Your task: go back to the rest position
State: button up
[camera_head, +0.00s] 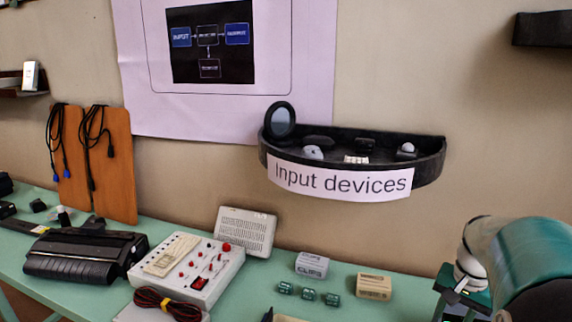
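A large teal and dark rounded part, which looks like a link of my arm, fills the lower right corner, with a white joint-like piece at its left. I make out no gripper fingers in this view, so whether my gripper is open or shut does not show. Nothing held is visible.
A green table (241,287) along the wall holds a white control box (205,262), a black device (82,254), a beige speaker-like box (245,231) and small boxes (313,264). A black wall shelf (428,169) labelled "Input devices" sticks out above. Cables hang on wooden boards (118,178).

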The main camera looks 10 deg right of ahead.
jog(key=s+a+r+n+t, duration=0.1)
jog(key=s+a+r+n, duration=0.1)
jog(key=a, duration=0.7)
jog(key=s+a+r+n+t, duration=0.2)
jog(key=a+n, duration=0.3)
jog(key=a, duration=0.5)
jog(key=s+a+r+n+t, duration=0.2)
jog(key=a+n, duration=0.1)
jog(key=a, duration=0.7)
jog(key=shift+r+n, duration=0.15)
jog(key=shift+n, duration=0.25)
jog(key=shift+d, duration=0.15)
